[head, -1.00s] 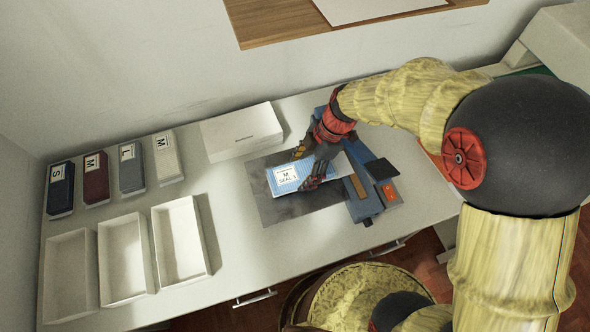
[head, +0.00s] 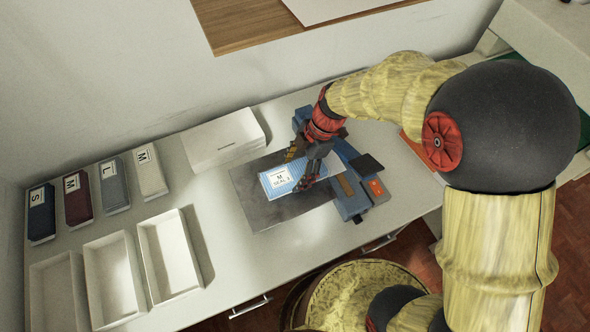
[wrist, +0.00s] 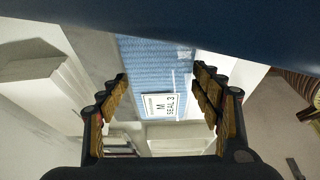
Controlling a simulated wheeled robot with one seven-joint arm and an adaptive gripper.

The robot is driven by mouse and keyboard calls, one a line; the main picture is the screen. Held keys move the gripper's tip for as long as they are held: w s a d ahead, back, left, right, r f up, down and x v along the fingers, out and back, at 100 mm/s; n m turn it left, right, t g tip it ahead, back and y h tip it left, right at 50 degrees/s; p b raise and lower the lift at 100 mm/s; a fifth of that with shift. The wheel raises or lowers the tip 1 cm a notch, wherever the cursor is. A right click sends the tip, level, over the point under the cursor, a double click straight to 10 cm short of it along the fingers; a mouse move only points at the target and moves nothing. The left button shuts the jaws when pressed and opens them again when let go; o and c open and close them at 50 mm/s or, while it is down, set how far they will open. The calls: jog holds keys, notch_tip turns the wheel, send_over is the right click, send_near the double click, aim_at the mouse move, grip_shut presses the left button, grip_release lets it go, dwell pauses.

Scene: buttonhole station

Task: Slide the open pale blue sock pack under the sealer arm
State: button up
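The pale blue sock pack (head: 268,187) lies on the dark grey mat (head: 262,216), its label reading M SEAL 3. Its clear, pale end (head: 328,180) points right, towards the blue sealer (head: 349,205). My gripper (head: 302,165) is over the pack, partly hiding it and the sealer arm. In the wrist view the pack (wrist: 150,60) lies between my two spread fingers (wrist: 160,78), whose tips line up with its long edges. The fingers are apart; contact is unclear. Whether the pale end is beneath the sealer arm is hidden.
A closed white box (head: 222,141) stands behind the mat. Several labelled packs, including the maroon one (head: 77,195), stand at left behind white open trays, one nearest the mat (head: 170,258). The table is clear between trays and mat.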

jog(key=o, duration=0.5)
jog(key=shift+r, duration=0.1)
jog(key=v, duration=1.1)
jog(key=shift+w+d+r, duration=0.1)
jog(key=shift+d+r, duration=0.1)
jog(key=shift+r, duration=0.15)
jog(key=s+d+r+m+t+h, duration=0.1)
jog(key=s+d+r+m+t, duration=0.1)
jog(key=s+d+r+m, duration=0.2)
jog(key=s+d+r+m+t+h, duration=0.1)
jog(key=s+d+r+m+t, duration=0.2)
jog(key=m, duration=0.8)
jog(key=s+d+r+m+t+h, duration=0.2)
jog(key=s+d+r+m, duration=0.4)
jog(key=s+d+m, duration=0.1)
jog(key=shift+d+r+m+t, duration=0.2)
jog(key=shift+d+m, duration=0.1)
jog(key=shift+d, duration=0.15)
jog(key=shift+d+r+m+t, duration=0.15)
jog(key=shift+d+m, duration=0.15)
jog(key=shift+d, duration=0.2)
